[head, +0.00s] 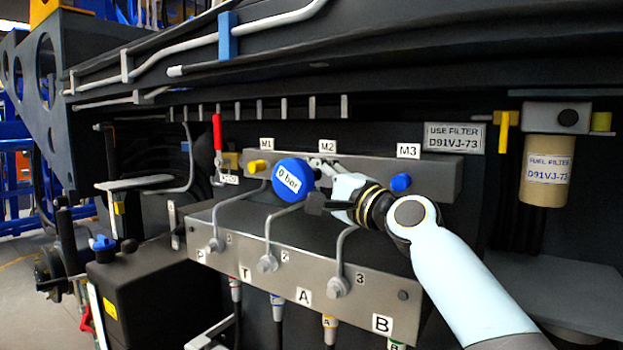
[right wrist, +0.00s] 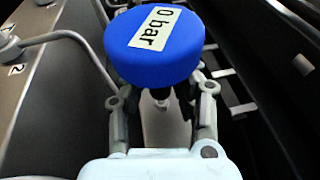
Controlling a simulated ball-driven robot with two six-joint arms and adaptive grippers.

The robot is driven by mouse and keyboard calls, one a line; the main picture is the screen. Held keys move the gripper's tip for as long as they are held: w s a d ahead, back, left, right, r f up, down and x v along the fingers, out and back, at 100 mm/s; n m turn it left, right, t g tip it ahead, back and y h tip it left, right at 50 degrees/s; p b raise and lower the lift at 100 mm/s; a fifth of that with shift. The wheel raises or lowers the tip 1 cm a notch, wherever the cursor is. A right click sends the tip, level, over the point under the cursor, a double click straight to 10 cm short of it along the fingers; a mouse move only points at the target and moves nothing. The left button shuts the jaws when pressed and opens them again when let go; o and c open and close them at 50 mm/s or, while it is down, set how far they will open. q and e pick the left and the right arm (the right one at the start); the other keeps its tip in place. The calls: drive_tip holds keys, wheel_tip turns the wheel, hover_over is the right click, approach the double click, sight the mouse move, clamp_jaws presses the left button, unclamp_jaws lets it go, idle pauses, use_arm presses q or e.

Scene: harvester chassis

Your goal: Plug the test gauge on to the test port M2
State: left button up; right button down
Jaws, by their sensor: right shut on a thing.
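The test gauge (head: 292,178) is a round blue dial with a white "0 bar" label, facing outward in the head view. My right gripper (head: 319,185) is shut on it from the right, one finger above the other. In the right wrist view the gauge (right wrist: 153,45) stands beyond the fingers (right wrist: 161,98), with its dark stem between them. The M2 label (head: 327,146) is on the upper manifold block (head: 440,178), above and right of the gauge. The M2 port is hidden by the gauge and gripper, so I cannot tell whether they touch. My left gripper is out of view.
A yellow cap (head: 257,166) sits under M1 and a blue cap (head: 401,182) under M3. Bent pipes (head: 268,235) rise from the lower block (head: 300,277). A red-handled valve (head: 217,135) is left, a fuel filter (head: 547,175) right.

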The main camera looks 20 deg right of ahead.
drive_tip(key=shift+w+d+b, duration=0.65)
drive_tip(key=shift+w+d, duration=0.1)
drive_tip(key=shift+d, duration=0.25)
drive_tip(key=c, duration=1)
unclamp_jaws()
